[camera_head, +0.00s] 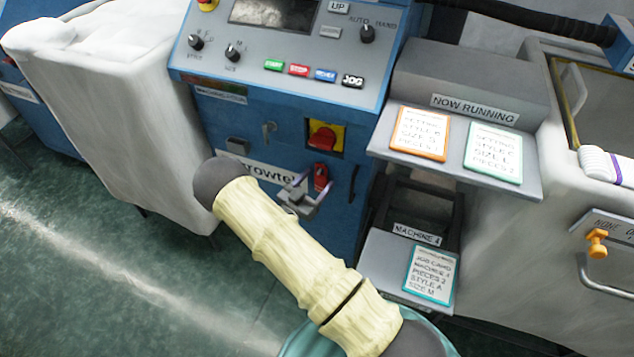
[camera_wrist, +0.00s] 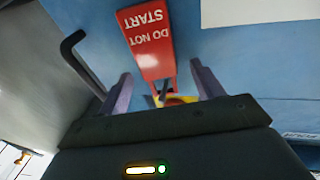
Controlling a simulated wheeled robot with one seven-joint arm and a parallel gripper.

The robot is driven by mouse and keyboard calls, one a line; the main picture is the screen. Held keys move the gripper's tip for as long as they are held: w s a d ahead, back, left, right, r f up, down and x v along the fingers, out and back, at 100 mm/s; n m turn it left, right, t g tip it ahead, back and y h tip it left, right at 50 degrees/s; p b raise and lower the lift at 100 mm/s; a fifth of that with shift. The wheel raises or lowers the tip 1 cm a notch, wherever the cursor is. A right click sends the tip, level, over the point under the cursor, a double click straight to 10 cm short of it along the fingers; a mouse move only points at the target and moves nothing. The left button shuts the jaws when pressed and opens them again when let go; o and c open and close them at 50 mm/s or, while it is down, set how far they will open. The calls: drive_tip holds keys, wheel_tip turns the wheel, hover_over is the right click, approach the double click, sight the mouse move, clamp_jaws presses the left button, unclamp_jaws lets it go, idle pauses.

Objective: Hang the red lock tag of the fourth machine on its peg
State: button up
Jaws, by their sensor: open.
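The red lock tag (camera_head: 320,176) is on the blue front of the machine, below a red rotary switch (camera_head: 322,138) on a yellow plate. In the wrist view the tag (camera_wrist: 148,40) reads DO NOT START, upside down in the picture. Its near end lies between the fingers, by a small dark piece and something yellow (camera_wrist: 176,100). My gripper (camera_head: 305,196) is open in front of the panel, its fingers (camera_wrist: 162,80) apart on both sides of the tag's near end. I cannot tell what the tag hangs from. A small metal hook-like piece (camera_head: 268,132) sits left of the switch.
A black handle (camera_head: 353,184) stands out right of the tag; it also shows in the wrist view (camera_wrist: 72,55). A NOW RUNNING shelf (camera_head: 382,148) with cards juts out to the right. A MACHINE 4 card holder (camera_head: 385,270) is below it. A white-covered bulk (camera_head: 110,110) stands left.

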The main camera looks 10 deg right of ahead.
drive_tip(key=p+v, duration=0.1)
drive_tip(key=v, duration=1.6)
drive_tip(key=shift+s, duration=0.2)
drive_tip(key=w+d+r+n+g+y, duration=0.2)
drive_tip(key=w+r+n+g+y, duration=0.1)
drive_tip(key=w+r+y, duration=0.8)
drive_tip(key=s+d+r+n+g+y+p, duration=0.15)
drive_tip(key=s+d+r+n+g, duration=0.3)
drive_tip(key=s, duration=0.75)
drive_tip(key=s+d+r+n+g+y, duration=0.25)
drive_tip(key=s+d+r, duration=0.4)
drive_tip(key=s, duration=0.45)
drive_tip(key=w+p+v, duration=0.2)
drive_tip(key=p+v, duration=1)
drive_tip(key=p, duration=0.1)
drive_tip(key=w+d+r+p+v, duration=0.1)
drive_tip(key=w+p+v, duration=0.2)
drive_tip(key=p+v, duration=0.9)
drive_tip(key=shift+r+p, duration=0.5)
drive_tip(key=shift+p, duration=0.1)
drive_tip(key=shift+w+a, duration=0.1)
drive_tip(key=shift+a, duration=0.05)
